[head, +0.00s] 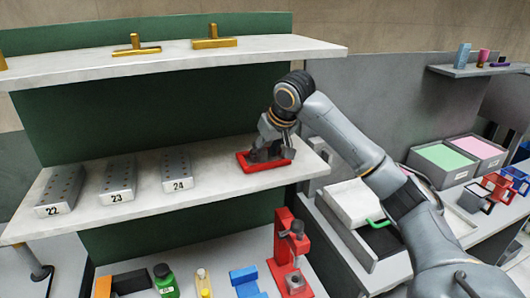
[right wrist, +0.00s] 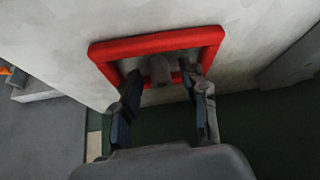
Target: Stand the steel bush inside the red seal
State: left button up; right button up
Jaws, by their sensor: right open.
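The red seal (right wrist: 155,43) is a square red frame lying on the white middle shelf. It also shows in the head view (head: 250,167) near the shelf's right end. In the right wrist view a small grey cylinder, the steel bush (right wrist: 160,70), appears within the frame's opening. My right gripper (right wrist: 163,84) is open, with one finger on each side of the bush and a gap visible beside it. In the head view the right gripper (head: 268,148) is over the seal and hides most of its inside. My left gripper is not in view.
Numbered grey blocks (head: 117,180) stand on the shelf's left. Brass pieces (head: 213,40) lie on the upper shelf (head: 100,65). A red press (head: 290,245), a green bottle (head: 165,283) and blue blocks (head: 245,280) are below. The shelf between block 24 and the seal is free.

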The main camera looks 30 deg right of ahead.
jog(key=b+v, duration=0.3)
jog(key=v, duration=0.3)
jog(key=shift+s+r, duration=0.2)
jog(key=shift+r, duration=0.05)
jog(key=shift+v, duration=2.65)
